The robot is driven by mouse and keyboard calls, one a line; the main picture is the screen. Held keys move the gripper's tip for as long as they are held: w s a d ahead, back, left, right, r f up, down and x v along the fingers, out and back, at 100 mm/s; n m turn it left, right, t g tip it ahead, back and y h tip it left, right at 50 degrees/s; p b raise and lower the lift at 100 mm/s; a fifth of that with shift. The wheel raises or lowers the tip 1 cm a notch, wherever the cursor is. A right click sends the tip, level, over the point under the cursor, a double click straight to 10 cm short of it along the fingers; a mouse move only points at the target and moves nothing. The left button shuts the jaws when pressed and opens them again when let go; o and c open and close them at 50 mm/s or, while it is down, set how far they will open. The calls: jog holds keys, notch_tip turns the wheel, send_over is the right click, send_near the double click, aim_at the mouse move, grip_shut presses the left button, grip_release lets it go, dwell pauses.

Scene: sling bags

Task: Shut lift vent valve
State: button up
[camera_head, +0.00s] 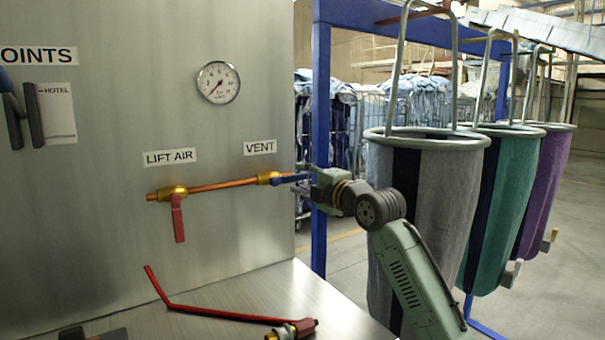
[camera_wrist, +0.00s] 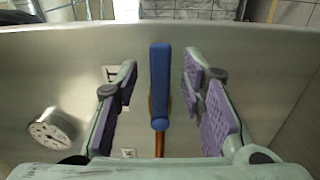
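The vent valve is a brass body (camera_head: 267,178) at the right end of a copper pipe, under the VENT label. Its blue lever (camera_head: 288,180) points right, roughly in line with the pipe. In the wrist view the blue lever (camera_wrist: 160,85) stands between my fingers, with the copper pipe (camera_wrist: 159,145) below it. My gripper (camera_head: 304,182) is at the lever from the right. In the wrist view my gripper (camera_wrist: 160,76) is open, with a gap on each side of the lever. The fingers partly hide the lever in the head view.
A red lever (camera_head: 178,220) hangs down at the LIFT AIR valve. A gauge (camera_head: 218,82) is above. A blue post (camera_head: 320,130) and grey sling bag (camera_head: 425,180) stand close to my arm.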

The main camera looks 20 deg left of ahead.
jog(key=shift+w+a, duration=0.25)
jog(key=shift+c, duration=0.3)
grip_shut()
dwell(0.5)
